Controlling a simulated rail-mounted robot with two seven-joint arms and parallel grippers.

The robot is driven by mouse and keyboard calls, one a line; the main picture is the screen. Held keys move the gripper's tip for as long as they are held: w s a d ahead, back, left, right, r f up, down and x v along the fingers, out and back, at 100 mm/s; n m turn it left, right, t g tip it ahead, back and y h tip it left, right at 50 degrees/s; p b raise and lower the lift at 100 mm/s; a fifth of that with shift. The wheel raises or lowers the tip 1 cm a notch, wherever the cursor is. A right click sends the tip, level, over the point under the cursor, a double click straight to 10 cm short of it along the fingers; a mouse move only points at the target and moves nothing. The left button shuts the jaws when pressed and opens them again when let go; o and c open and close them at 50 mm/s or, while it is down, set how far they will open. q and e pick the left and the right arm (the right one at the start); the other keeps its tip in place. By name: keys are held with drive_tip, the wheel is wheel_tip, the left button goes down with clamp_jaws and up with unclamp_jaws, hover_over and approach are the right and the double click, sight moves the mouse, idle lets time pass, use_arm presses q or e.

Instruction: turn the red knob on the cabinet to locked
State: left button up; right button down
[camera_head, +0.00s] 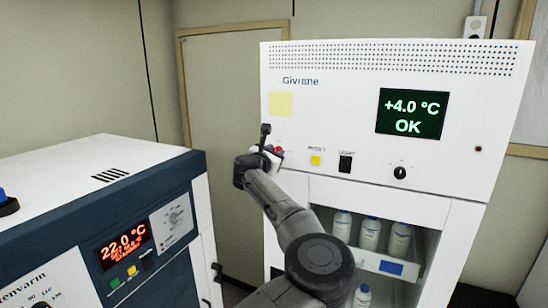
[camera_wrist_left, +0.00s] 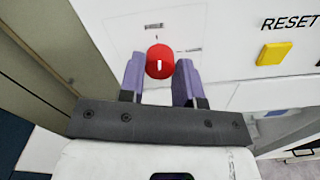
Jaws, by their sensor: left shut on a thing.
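The red knob (camera_wrist_left: 160,61) is on the white front of the cabinet (camera_head: 450,160), with a short white mark on its face that looks upright in the left wrist view. Small labels sit around it, too small to read. In the head view only a bit of the red knob (camera_head: 278,150) shows behind my left gripper (camera_head: 272,151). In the left wrist view the purple fingers of my left gripper (camera_wrist_left: 160,80) stand on either side of the knob, shut on it. My right gripper is not in view.
Right of the knob are a yellow reset button (camera_wrist_left: 273,54), a black switch (camera_head: 346,162) and a black dial (camera_head: 400,172). The cabinet display (camera_head: 411,113) reads +4.0 °C OK. Several bottles (camera_head: 370,234) stand inside below. A blue and white machine (camera_head: 120,220) stands at left.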

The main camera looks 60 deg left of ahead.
use_arm(q)
drive_tip(key=shift+w+d+f+m+b, duration=0.1)
drive_tip(key=shift+m+b, duration=4.1)
drive_tip(key=shift+m, duration=3.9)
drive_tip(key=o, duration=0.9)
drive_tip(key=b+v, duration=0.5)
drive_tip(key=v, duration=0.8)
drive_tip(key=shift+s+d, duration=0.15)
drive_tip(key=shift+s, duration=0.25)
